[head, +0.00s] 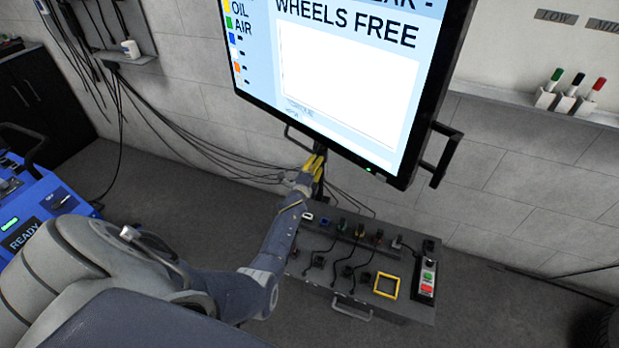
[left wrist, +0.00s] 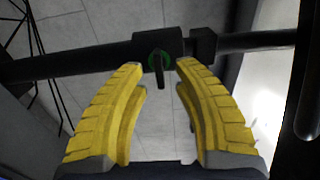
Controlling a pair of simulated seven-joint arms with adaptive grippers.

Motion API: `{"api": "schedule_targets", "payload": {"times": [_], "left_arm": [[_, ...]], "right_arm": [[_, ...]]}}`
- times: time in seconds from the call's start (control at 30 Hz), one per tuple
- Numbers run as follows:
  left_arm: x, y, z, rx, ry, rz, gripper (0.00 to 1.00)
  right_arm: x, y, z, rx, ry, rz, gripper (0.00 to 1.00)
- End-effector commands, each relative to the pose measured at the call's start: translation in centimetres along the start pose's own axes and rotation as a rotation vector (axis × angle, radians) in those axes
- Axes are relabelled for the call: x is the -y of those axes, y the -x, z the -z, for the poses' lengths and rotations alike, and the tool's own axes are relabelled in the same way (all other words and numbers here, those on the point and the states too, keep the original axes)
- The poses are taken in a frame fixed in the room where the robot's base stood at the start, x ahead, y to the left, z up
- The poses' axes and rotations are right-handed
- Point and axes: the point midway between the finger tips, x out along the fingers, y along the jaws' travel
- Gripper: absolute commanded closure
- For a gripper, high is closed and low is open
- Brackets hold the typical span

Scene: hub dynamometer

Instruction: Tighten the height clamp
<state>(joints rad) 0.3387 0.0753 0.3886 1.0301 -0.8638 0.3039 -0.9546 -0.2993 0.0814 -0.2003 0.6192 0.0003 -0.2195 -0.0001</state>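The height clamp (left wrist: 158,62) shows in the left wrist view as a dark collar on a dark post, with a green ring and a short dark lever. My left gripper (left wrist: 160,68) has yellow fingers spread apart, one on each side of the lever. The fingertips are close to the collar; I cannot tell whether they touch it. In the head view my left gripper (head: 315,164) is at the stand just below the large screen, and the clamp is hard to make out there. My right gripper is not in view.
The large screen (head: 345,75) hangs directly above my left gripper. Below is a dark control box (head: 340,285) with several plugs, cables and a yellow frame (head: 386,286). A blue machine (head: 40,205) stands at left. A marker shelf (head: 560,105) is on the right wall.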

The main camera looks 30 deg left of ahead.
Motion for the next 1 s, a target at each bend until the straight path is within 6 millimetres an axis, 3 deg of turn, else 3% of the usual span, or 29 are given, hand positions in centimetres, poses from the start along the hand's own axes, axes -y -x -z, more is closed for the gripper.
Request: {"api": "schedule_targets", "payload": {"times": [0.6,1.0], "left_arm": [[0.0,8.8,0.0,0.0,0.0,0.0,0.7],[0.0,10.7,0.1,-0.001,0.001,0.0,0.7]], "right_arm": [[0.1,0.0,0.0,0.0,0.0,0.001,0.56],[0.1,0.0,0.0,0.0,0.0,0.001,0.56]]}}
